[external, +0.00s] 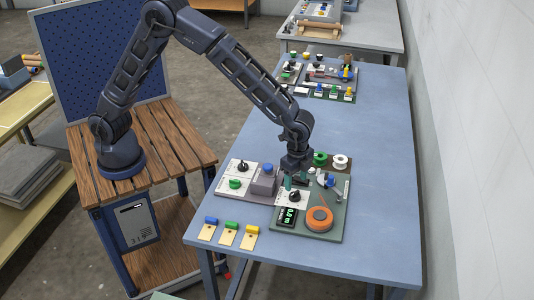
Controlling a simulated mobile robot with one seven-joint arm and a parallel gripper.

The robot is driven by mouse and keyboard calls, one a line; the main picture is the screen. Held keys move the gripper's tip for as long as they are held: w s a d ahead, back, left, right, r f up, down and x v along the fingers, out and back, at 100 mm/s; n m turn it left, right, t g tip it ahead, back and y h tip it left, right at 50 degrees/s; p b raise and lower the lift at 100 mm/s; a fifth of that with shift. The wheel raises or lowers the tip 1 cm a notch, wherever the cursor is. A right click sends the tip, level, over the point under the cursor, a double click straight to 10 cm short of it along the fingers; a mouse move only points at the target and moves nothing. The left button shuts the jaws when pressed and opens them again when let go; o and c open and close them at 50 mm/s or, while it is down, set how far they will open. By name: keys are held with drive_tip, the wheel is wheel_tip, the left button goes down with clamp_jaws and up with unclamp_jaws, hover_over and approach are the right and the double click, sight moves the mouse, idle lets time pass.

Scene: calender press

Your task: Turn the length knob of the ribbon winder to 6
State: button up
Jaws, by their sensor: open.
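The ribbon winder is a green board (330,230) on the blue table, with an orange ribbon reel (320,219) and a small dark display with green digits (287,217). A black knob (295,196) on a pale dial plate sits above the display, probably the length knob; its setting is too small to read. My gripper (294,182) points down just above and behind this knob. It is open, with nothing visible between the fingers. I cannot tell whether the fingers touch the knob. The arm's end hides part of the board behind it.
Left of the winder is a panel with a black knob (243,166), a green knob (235,184) and a blue-topped grey box (265,180). Green (320,159) and white (340,162) spools stand behind. The table's right side is clear.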

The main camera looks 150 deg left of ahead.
sight(294, 194)
drive_tip(key=shift+r, duration=2.55)
drive_tip(key=s+d+r+t, duration=0.1)
drive_tip(key=s+d+r, duration=0.2)
drive_tip(key=d+r, duration=0.5)
drive_tip(key=s+d+r+m, duration=0.15)
drive_tip(key=d+r, duration=0.35)
drive_tip(key=d, duration=0.7)
drive_tip(key=s+d+r+t, duration=0.1)
drive_tip(key=s+d+r, duration=0.2)
drive_tip(key=d+r, duration=0.5)
drive_tip(key=s+d+m+t, duration=0.1)
drive_tip(key=s+d+t, duration=0.1)
drive_tip(key=s+d, duration=1.8)
drive_tip(key=shift+s+f+t, duration=0.3)
drive_tip(key=shift+s+f, duration=0.1)
drive_tip(key=shift+s, duration=0.85)
